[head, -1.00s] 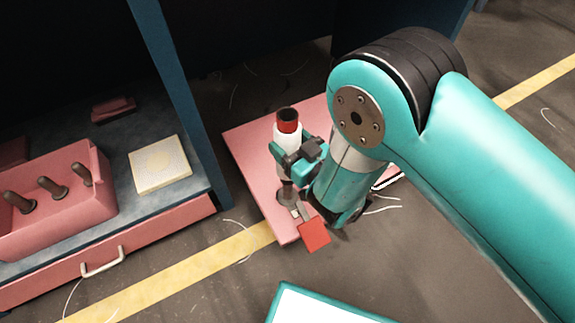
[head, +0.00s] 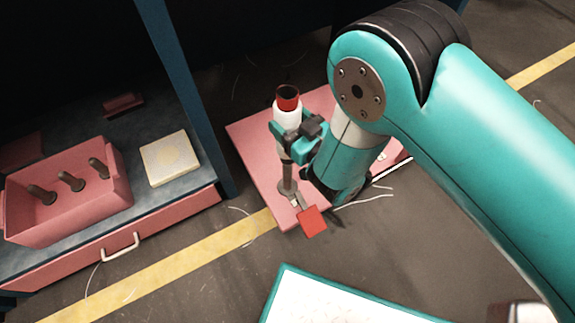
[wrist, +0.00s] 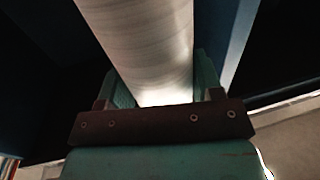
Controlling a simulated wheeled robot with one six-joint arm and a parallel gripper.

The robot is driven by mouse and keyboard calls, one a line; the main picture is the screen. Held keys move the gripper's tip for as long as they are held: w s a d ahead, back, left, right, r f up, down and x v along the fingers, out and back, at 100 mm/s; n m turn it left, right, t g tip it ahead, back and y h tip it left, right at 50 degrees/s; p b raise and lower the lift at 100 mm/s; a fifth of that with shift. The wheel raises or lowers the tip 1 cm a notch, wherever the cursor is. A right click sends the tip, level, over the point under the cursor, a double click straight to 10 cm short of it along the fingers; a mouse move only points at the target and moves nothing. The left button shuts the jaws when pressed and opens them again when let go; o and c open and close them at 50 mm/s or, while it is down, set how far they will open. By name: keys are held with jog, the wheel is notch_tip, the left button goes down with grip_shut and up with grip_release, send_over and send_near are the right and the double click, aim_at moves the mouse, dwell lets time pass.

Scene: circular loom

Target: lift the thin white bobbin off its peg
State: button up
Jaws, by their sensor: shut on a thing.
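The thin white bobbin (head: 287,116) with a red top end is upright between the fingers of my gripper (head: 291,139), which is shut on it. In the wrist view the pale bobbin (wrist: 145,45) rises between the two teal fingers. A grey-brown peg (head: 287,175) stands below the bobbin on a pink plate (head: 258,157), with a good length of it bare. The peg's top meets the bobbin's lower end in the head view. I cannot tell whether its tip is still inside.
A red tab (head: 312,220) sits at the plate's front edge by the peg. To the left, beyond a blue post (head: 183,95), a pink box (head: 75,215) with several dark pegs and a cream block (head: 169,158) stand on a shelf. A white-topped panel (head: 345,300) is in front.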

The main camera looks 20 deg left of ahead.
aim_at(295, 102)
notch_tip(295, 102, up, 8)
jog(key=p, duration=0.7)
jog(key=shift+f, duration=0.25)
